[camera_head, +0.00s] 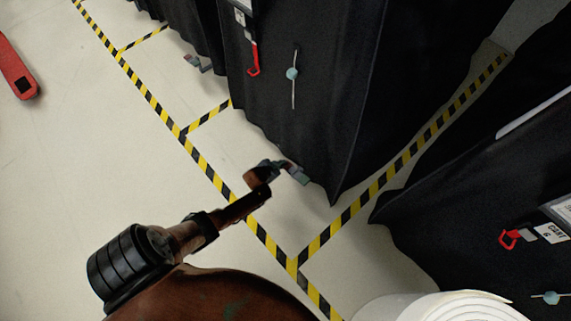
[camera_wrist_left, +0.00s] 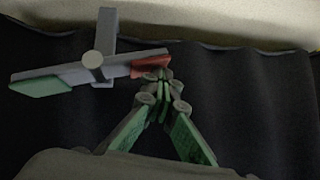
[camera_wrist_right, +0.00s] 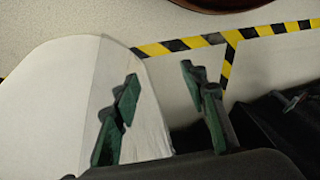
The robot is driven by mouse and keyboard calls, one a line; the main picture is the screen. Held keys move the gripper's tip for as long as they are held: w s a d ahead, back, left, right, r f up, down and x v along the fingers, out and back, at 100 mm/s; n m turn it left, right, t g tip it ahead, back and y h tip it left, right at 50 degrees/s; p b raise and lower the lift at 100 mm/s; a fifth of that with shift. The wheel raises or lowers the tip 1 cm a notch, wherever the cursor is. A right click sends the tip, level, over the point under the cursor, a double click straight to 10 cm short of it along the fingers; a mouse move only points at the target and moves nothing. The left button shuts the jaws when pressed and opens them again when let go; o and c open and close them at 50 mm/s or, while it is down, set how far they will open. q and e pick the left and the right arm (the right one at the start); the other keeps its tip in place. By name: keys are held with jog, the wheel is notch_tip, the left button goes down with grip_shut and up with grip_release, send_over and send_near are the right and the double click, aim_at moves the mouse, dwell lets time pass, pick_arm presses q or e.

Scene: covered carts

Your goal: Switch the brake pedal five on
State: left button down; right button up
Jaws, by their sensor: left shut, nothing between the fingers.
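A brake pedal (camera_head: 297,173) sticks out from under the black cover of the middle cart (camera_head: 308,105), low over the floor; the number on that cart cannot be read. The left wrist view shows the pedal (camera_wrist_left: 45,75) as a grey bar on a round pivot, with a green pad at its left end and a red pad at its right end. My left gripper (camera_head: 264,186) is shut and empty, and its tips (camera_wrist_left: 164,78) are at the red end; I cannot tell if they touch. It hides part of the pedal in the head view. My right gripper (camera_wrist_right: 160,95) is open and empty.
Another covered cart (camera_head: 480,190) with a red hook (camera_head: 509,239) stands at the right. A further pedal (camera_head: 196,62) shows behind. Yellow-black tape (camera_head: 210,172) marks the bays. A red object (camera_head: 17,72) is at far left.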

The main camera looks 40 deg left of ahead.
pick_arm(q)
jog(key=r+p, duration=0.1)
jog(key=r, duration=0.1)
jog(key=a+r+p, duration=0.1)
jog(key=r+p, duration=0.1)
jog(key=shift+w+r, duration=0.1)
jog(key=shift+r, duration=0.2)
pick_arm(e)
jog(key=s+d+r+g+h, duration=0.1)
jog(key=s+d+r+g, duration=0.1)
jog(key=s+d+r, duration=0.4)
pick_arm(q)
jog(key=s+a+r+p, duration=0.2)
jog(key=s+r+p, duration=0.4)
jog(key=s, duration=0.1)
pick_arm(e)
jog(key=s+d+f, duration=0.1)
jog(key=s+f, duration=0.1)
jog(key=f, duration=0.6)
jog(key=s+d+f+g+h, duration=0.1)
jog(key=s+f, duration=0.1)
jog(key=f, duration=0.5)
jog(key=shift+f, duration=0.35)
pick_arm(q)
jog(key=shift+r, duration=0.1)
